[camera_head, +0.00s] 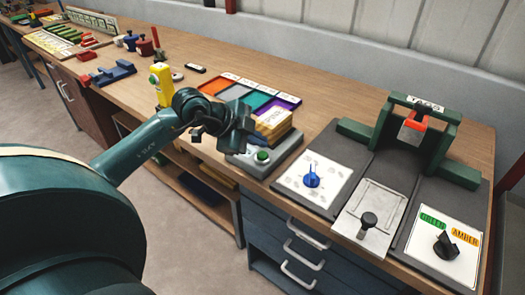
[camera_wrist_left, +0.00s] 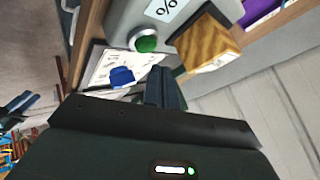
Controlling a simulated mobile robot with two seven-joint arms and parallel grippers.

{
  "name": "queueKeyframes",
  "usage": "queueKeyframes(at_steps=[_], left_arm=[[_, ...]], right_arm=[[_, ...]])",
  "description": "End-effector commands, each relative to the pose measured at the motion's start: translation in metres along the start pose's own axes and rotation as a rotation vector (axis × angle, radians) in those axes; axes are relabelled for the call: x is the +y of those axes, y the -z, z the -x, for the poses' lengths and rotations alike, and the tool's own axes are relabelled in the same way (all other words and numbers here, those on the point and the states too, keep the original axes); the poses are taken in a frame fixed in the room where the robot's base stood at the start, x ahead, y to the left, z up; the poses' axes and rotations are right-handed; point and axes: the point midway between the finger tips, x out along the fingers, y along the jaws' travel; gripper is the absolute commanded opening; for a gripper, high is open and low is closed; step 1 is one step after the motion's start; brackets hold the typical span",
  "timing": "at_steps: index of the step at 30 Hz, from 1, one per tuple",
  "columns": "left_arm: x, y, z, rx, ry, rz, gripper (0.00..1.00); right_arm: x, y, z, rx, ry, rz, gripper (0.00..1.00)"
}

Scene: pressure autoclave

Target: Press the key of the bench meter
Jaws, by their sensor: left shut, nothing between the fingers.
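The bench meter (camera_head: 278,157) is a grey box near the bench's front edge, with a round green key (camera_head: 263,155) on it. In the left wrist view the grey meter (camera_wrist_left: 195,12) shows at the top, with its green key (camera_wrist_left: 147,43) and a "%" label. My left gripper (camera_head: 232,141) is shut and empty, close to the meter and to the left of the key in the head view. In the left wrist view its fingertips (camera_wrist_left: 160,70) are below the key, with a visible gap. My arm hides part of the meter's surroundings. My right gripper is not in view.
A wooden-looking block (camera_head: 273,122) stands beside the key. A blue knob (camera_head: 312,176) on a white plate is to the right, and a green-framed press (camera_head: 422,125) stands farther right. Coloured trays (camera_head: 240,91) lie behind, and a yellow device (camera_head: 161,85) stands left.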

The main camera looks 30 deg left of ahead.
Motion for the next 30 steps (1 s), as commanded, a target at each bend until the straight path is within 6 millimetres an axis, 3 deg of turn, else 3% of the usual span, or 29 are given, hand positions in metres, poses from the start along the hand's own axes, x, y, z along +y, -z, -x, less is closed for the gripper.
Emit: queueKeyframes(at_steps=[11,30], left_arm=[[-0.021,0.021,0.029,0.001,0.001,0.000,0.00],[-0.021,0.021,0.028,0.001,0.001,0.000,0.00]], right_arm=[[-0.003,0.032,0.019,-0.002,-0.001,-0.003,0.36],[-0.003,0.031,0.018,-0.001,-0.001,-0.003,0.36]])
